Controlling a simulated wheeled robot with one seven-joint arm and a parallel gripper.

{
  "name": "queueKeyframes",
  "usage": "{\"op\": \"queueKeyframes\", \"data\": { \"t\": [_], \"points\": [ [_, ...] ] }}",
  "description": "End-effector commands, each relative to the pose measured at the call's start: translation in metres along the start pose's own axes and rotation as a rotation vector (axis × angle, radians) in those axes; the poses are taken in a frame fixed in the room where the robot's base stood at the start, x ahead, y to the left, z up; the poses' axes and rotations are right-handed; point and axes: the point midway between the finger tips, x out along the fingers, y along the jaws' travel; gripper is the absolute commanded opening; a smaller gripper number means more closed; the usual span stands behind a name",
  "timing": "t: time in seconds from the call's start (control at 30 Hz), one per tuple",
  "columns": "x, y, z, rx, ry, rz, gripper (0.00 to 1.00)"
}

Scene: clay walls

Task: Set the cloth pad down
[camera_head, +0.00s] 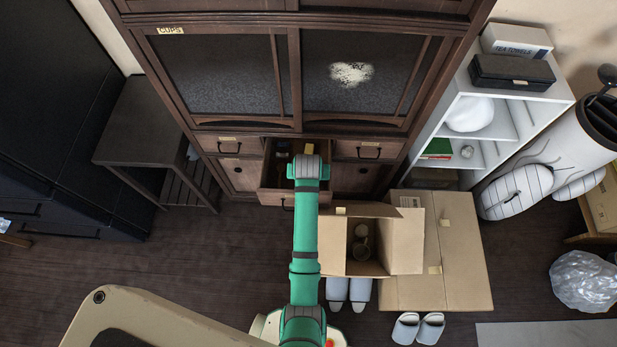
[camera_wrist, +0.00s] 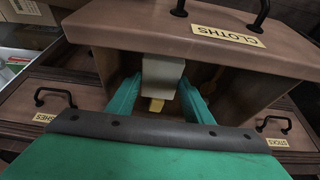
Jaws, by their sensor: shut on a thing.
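My gripper (camera_wrist: 161,84) has its two teal fingers shut on a pale grey block, which I take to be the cloth pad (camera_wrist: 162,75). It is over or inside an open drawer marked CLOTHS (camera_wrist: 120,25). In the head view the open drawer (camera_head: 271,175) is in the wooden cabinet, with my gripper (camera_head: 307,160) at it. I cannot tell whether the pad touches the drawer floor.
Closed drawers with black handles (camera_wrist: 55,95) flank the open one. An open cardboard box (camera_head: 405,240) stands on the floor in front of the cabinet, right of my arm. A white shelf (camera_head: 505,125) stands at the right, a dark side table (camera_head: 140,120) at the left.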

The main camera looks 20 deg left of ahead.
Motion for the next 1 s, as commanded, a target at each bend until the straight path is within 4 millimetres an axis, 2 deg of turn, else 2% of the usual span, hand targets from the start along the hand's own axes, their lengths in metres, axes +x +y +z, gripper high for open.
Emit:
{"op": "queueKeyframes", "data": {
  "t": [0.33, 0.63, 0.67, 0.7, 1.0],
  "points": [
    [0.033, 0.000, 0.014, 0.000, -0.001, 0.000, 0.28],
    [0.035, 0.000, 0.015, 0.000, 0.000, 0.000, 0.28],
    [0.035, 0.000, 0.015, 0.000, 0.000, 0.000, 0.53],
    [0.035, 0.000, 0.015, 0.000, 0.000, 0.000, 0.63],
    [0.035, 0.001, 0.014, 0.001, 0.001, 0.000, 0.65]
  ]
}}
